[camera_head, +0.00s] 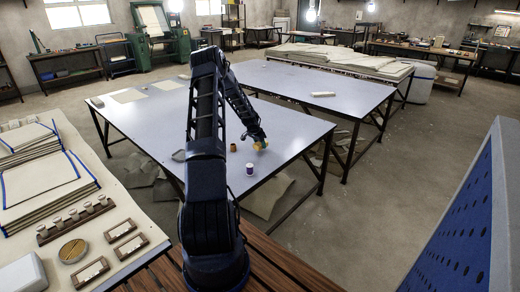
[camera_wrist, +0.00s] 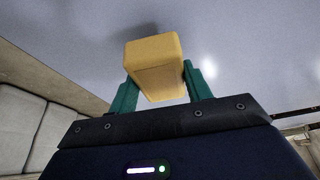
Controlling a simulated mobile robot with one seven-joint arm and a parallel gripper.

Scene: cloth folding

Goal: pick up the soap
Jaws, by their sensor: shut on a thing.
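The soap is a yellow block (camera_wrist: 155,65) between the two green fingers of my gripper (camera_wrist: 160,85) in the wrist view. The fingers press on its two sides, and the block stands out past the fingertips. In the head view my gripper (camera_head: 258,139) is low over the near blue-grey table (camera_head: 290,140), and the soap shows as a small yellow patch (camera_head: 261,145) at its tip. I cannot tell from these views whether the soap touches the tabletop.
A white and purple spool (camera_head: 249,169) stands on the table just in front of the soap. A small brown spool (camera_head: 233,148) is close on the left. A pale roll (camera_head: 323,94) lies farther back. The right part of the tabletop is clear.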

